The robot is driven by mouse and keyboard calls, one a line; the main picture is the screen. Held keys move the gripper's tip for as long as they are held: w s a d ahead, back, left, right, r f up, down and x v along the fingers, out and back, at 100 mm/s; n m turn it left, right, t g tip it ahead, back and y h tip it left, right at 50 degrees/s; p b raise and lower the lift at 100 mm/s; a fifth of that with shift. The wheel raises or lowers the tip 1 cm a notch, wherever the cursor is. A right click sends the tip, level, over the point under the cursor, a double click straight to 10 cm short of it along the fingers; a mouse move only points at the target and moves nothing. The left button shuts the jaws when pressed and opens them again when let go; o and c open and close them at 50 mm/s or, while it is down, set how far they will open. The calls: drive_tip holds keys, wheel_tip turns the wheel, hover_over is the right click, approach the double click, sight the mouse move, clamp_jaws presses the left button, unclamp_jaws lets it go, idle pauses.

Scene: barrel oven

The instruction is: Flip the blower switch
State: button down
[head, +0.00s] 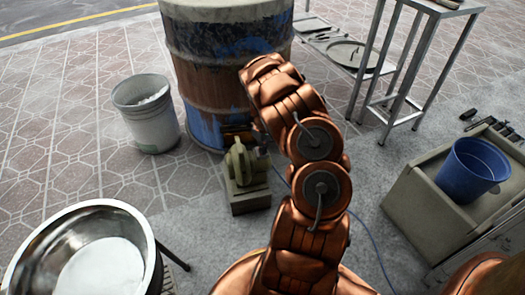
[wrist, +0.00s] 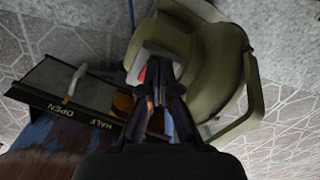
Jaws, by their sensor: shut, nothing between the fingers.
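The olive-green blower (head: 240,163) stands on a small block beside the foot of the barrel oven. In the wrist view the blower (wrist: 205,75) fills the upper middle, with its rounded housing and a curved frame. A small grey box with a red part (wrist: 142,73), which looks like the switch, shows right at my fingertips. My gripper (wrist: 153,76) is shut with nothing held, its tips at or very close to that box. The fingers partly cover the switch, so its position and any contact cannot be told. In the head view my arm hides most of the gripper.
The rusty blue barrel (head: 225,60) stands behind the blower. A plate marked OPEN and HALF (wrist: 75,95) with a small lever lies left in the wrist view. A grey bucket (head: 146,112), a steel bowl (head: 85,250) and a blue bucket (head: 470,170) stand around.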

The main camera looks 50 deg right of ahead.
drive_tip(key=shift+f, duration=0.25)
drive_tip(key=shift+r+p, duration=1.85)
drive_tip(key=shift+r, duration=1.65)
drive_tip(key=s+a+r+m+p, duration=0.1)
drive_tip(key=s+a+r+p, duration=0.35)
drive_tip(key=r, duration=0.85)
drive_tip(key=s+a+r+g+p, duration=0.1)
drive_tip(key=a+r+p, duration=0.5)
drive_tip(key=a+r, duration=0.5)
drive_tip(key=s+a+r+m+p, duration=0.1)
drive_tip(key=s+a+r+p, duration=0.3)
drive_tip(key=r, duration=1.1)
drive_tip(key=s+a+r+n+p, duration=0.2)
drive_tip(key=s+a+r+p, duration=1.2)
drive_tip(key=s+a+r, duration=0.3)
drive_tip(key=shift+s+a+r+g, duration=0.35)
drive_tip(key=shift+s+a+g, duration=0.05)
drive_tip(key=shift+s, duration=1.4)
